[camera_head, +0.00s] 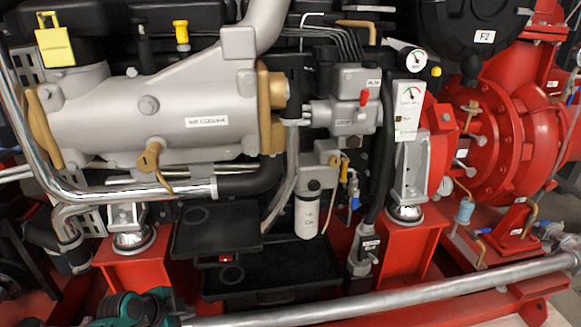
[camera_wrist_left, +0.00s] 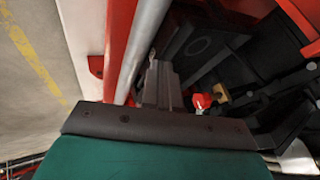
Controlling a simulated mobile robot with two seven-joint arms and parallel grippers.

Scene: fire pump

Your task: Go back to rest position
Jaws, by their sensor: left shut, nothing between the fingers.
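My left gripper (camera_head: 148,308) shows at the bottom left of the head view, low in front of the pump machine; only part of its teal and black body is clear there. In the left wrist view its dark grey fingers (camera_wrist_left: 160,82) are together with nothing between them. They lie beside a silver pipe (camera_wrist_left: 145,45) and a red beam (camera_wrist_left: 118,45); I cannot tell whether they touch. My right gripper is in neither view.
The machine fills the head view: a grey air cooler (camera_head: 180,108), black trays (camera_head: 218,228), a white gauge panel (camera_head: 409,112) and a red pump housing (camera_head: 490,135). A silver pipe (camera_head: 400,296) crosses the front. Bare floor (camera_wrist_left: 30,70) lies left in the wrist view.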

